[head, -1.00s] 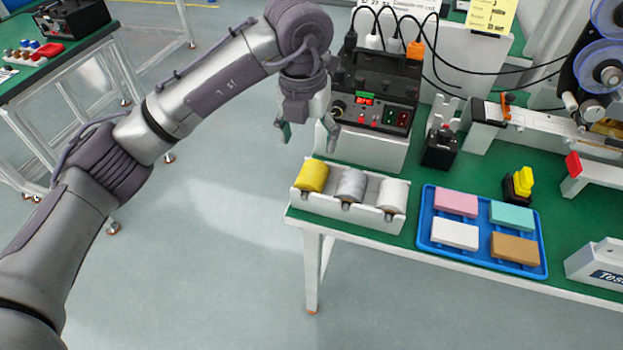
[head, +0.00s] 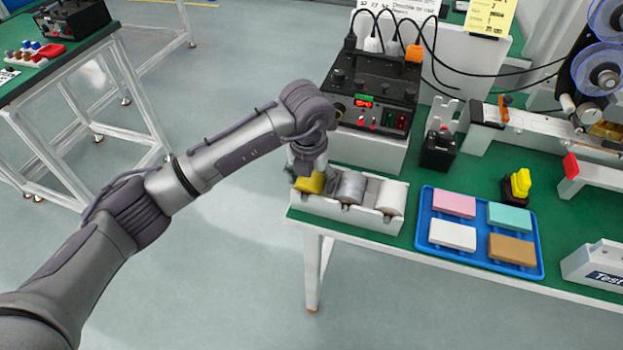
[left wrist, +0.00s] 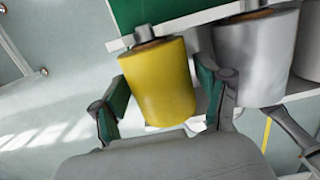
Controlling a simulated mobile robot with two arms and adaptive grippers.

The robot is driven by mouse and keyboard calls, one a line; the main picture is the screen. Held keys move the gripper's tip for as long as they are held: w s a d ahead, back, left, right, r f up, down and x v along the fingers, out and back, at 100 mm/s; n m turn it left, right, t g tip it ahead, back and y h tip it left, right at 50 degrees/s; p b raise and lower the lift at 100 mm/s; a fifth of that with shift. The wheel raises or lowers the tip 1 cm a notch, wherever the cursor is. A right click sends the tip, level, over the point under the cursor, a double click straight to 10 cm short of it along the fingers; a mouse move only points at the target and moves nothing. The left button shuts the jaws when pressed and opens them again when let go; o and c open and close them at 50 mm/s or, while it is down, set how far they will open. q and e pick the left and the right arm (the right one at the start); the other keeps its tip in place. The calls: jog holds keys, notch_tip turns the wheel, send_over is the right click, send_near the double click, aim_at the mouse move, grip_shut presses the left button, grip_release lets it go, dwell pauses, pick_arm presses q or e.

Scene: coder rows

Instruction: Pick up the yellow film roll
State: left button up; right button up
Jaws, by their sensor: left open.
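The yellow film roll (head: 309,183) lies in the left place of a white rack (head: 367,220) at the table's left front corner. My left gripper (head: 308,175) is right above it in the head view and hides part of it. In the left wrist view the yellow roll (left wrist: 160,82) shows between the two green-padded fingers of my open left gripper (left wrist: 163,105). One finger is on each side of it. Whether the pads touch it I cannot tell. A grey roll (head: 350,187) lies beside it, close to one finger. My right gripper is not in view.
A white roll (head: 391,195) lies at the rack's right end. A black control box (head: 375,90) on a white stand is close behind the rack. A blue tray (head: 422,228) with coloured blocks lies to the right. Open floor is to the left.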

pick_arm(q)
jog(key=shift+f, duration=0.15)
jog(key=shift+c, duration=0.2)
jog(key=c, duration=1.1)
notch_tip(320, 180, up, 10)
jog(key=shift+r, duration=0.2)
jog(key=shift+r+p, duration=1)
jog(key=shift+r, duration=1.4)
